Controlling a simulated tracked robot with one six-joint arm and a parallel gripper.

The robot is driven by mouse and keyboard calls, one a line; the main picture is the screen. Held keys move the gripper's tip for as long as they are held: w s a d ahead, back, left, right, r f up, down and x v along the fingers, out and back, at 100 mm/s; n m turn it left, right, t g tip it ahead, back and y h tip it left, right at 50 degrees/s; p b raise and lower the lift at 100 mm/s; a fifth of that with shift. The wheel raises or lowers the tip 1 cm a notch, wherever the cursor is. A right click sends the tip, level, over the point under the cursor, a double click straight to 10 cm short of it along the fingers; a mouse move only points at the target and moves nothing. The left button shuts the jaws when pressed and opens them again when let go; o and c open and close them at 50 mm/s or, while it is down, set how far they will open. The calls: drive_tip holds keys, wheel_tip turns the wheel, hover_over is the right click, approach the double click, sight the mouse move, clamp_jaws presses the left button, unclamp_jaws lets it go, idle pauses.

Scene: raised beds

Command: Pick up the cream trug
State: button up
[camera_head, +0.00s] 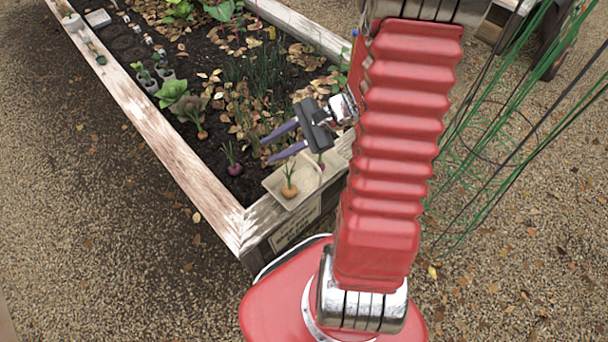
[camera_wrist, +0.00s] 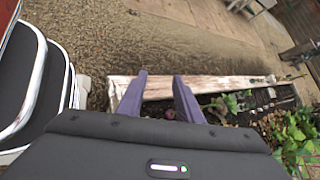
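The cream trug (camera_head: 274,184) sits at the near corner of the raised bed in the head view. An orange root with a green top (camera_head: 290,191) is in its left part, and a small purple root (camera_head: 321,165) shows farther right. My gripper (camera_head: 267,150) is open, with its two purple fingers apart and nothing between them. It appears above and just behind the trug, pointing left over the bed; I cannot tell its exact height. In the wrist view my open gripper (camera_wrist: 158,74) shows again, but I cannot make out the trug.
A purple root (camera_head: 235,169) and an orange root (camera_head: 202,133) stand in the soil. The bed's pale wooden edge (camera_head: 185,160) runs along the left. Green wire hoops (camera_head: 490,130) stand on the right. Gravel (camera_head: 100,270) at the lower left is open.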

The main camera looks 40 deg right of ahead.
drive_tip(key=d+f+m+t+h, duration=0.2)
drive_tip(key=d+f+m+t, duration=0.4)
drive_tip(key=d+f+m, duration=0.45)
drive_tip(key=m+t+h, duration=0.2)
drive_tip(key=m+h, duration=0.3)
drive_tip(key=m, duration=0.2)
approach(311, 160)
drive_tip(key=s, duration=0.2)
drive_tip(key=shift+w+d+r, duration=0.1)
drive_tip(key=shift+w+d, duration=0.05)
drive_tip(key=shift+w, duration=0.1)
drive_tip(key=x, duration=0.8)
drive_tip(key=shift+r, duration=0.1)
drive_tip(key=shift+w, duration=0.3)
drive_tip(key=shift+w, duration=0.1)
drive_tip(key=shift+x, duration=2.6)
